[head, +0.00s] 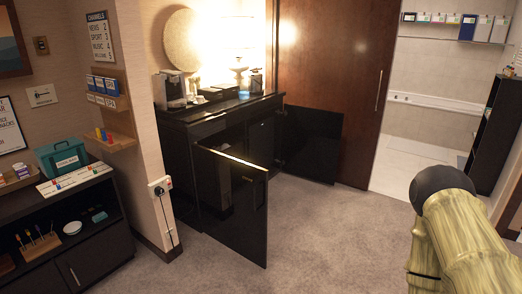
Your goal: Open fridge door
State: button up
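A black cabinet (184,147) stands against the back wall, with a cabinet door (240,211) swung out toward me on the left. Another dark door panel (313,143) stands open on the right. Inside the left opening is a dark boxy shape (222,183), perhaps the fridge, partly hidden behind the left door. I cannot tell whether the fridge's own door is open or shut. My gripper is not in view. Only part of my arm shows at the lower right, well apart from the cabinet.
Carpet (325,235) is clear between my arm and the cabinet. A dark low shelf unit (75,240) with a teal box (62,158) stands at the left. A wall socket with a cable (160,188) is beside the cabinet. A tall wooden door (330,70) stands behind right.

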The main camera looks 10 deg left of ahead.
aim_at(260, 133)
jog(key=k, duration=0.65)
jog(key=z, duration=0.3)
jog(key=i, duration=1.2)
jog(key=z, duration=0.4)
jog(key=i, duration=3.2)
jog(key=u, duration=0.75)
jog(key=i, duration=1.15)
jog(key=u, duration=1.9)
jog(key=i, duration=0.95)
jog(key=u, duration=0.7)
